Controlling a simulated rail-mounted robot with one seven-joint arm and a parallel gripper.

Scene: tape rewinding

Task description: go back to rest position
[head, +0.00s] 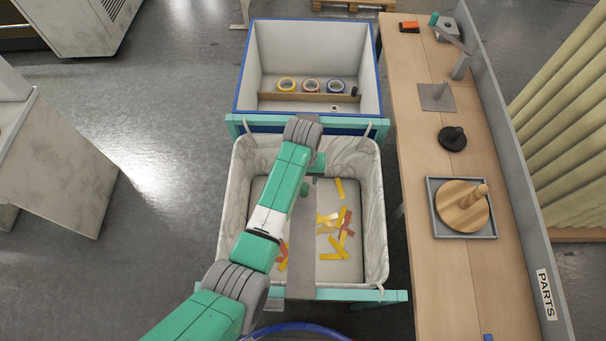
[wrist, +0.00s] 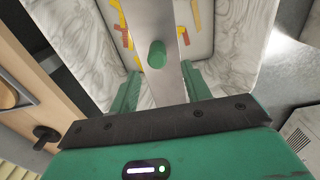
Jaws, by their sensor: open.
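My gripper (wrist: 161,75) is open, with its two green fingers apart at the middle of the wrist view. Nothing shows held between the fingers. In the head view my gripper (head: 318,165) hangs over the far part of a lined bin (head: 375,220), partly hidden by my arm. A short green peg (wrist: 157,54) stands on a grey plank (wrist: 160,85) beyond the fingertips. The plank (head: 302,240) runs across the bin, and the peg (head: 305,188) is close to my gripper. From these views I cannot tell the exact gap between fingers and peg.
Yellow and red tape strips (head: 343,230) lie in the bin. Behind it, a blue-rimmed box (head: 310,50) holds yellow, red and blue rolls (head: 311,86). On the right, a wooden bench (head: 415,130) carries a wooden disc (head: 462,205) in a tray. Open floor (head: 160,130) lies left.

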